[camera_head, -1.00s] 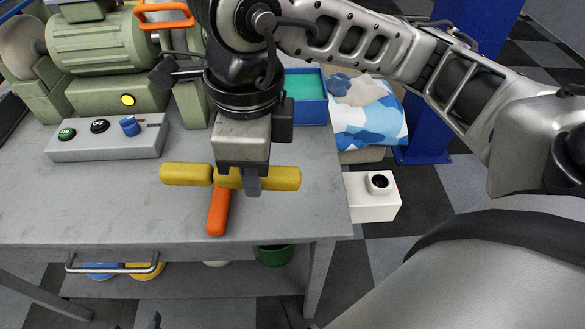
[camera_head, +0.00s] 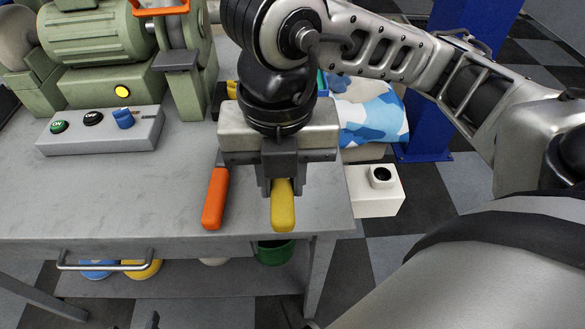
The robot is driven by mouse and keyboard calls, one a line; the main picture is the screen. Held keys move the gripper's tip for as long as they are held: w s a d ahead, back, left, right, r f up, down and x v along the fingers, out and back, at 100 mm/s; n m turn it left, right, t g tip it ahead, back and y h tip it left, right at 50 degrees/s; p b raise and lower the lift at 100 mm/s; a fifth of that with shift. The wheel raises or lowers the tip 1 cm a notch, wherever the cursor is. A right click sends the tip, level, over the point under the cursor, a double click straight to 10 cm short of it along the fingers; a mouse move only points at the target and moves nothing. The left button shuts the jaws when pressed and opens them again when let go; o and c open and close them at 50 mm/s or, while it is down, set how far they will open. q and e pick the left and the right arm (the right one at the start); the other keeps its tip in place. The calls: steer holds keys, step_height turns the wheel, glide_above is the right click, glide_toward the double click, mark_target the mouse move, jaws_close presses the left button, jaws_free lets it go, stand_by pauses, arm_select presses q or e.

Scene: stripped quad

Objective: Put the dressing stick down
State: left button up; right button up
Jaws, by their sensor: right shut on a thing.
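I take the yellow bar (camera_head: 283,207) to be the dressing stick. My right gripper (camera_head: 281,183) is shut on it, over the front part of the grey workbench (camera_head: 110,205). One rounded yellow end points toward the bench's front edge. The gripper and wrist hide the rest of the stick. I cannot tell whether it touches the bench top. An orange handle (camera_head: 215,199) lies on the bench just left of the stick, its far part hidden by the gripper.
A green bench grinder (camera_head: 95,45) stands at the back left, behind a grey button box (camera_head: 100,130). The bench top at front left is clear. A blue-and-white cloth (camera_head: 375,120) and a white box (camera_head: 376,190) are to the right. A blue post (camera_head: 432,100) rises behind.

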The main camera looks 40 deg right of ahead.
steer(key=w+d+f, duration=0.2)
steer(key=w+d, duration=0.1)
steer(key=shift+w+d+f+b, duration=0.15)
steer(key=shift+f+b, duration=0.05)
steer(key=shift+b, duration=0.2)
steer(key=f, duration=0.1)
steer(key=w+d+f+b, duration=0.1)
steer(key=w+d+f, duration=0.1)
steer(key=f, duration=0.1)
steer(key=shift+w, duration=0.2)
steer(key=shift+w+d+f, duration=0.3)
steer(key=shift+d+f, duration=0.05)
steer(key=shift+f, duration=0.05)
steer(key=shift+w+d+f+b, duration=0.1)
steer(key=shift+w+f+b, duration=0.05)
steer(key=shift+f, duration=0.8)
steer(key=shift+w+d+f+b, duration=0.1)
steer(key=shift+f+b, duration=0.05)
steer(key=shift+f, duration=0.8)
arm_select(q)
steer(key=shift+w+f, duration=0.1)
steer(key=shift+f, duration=0.3)
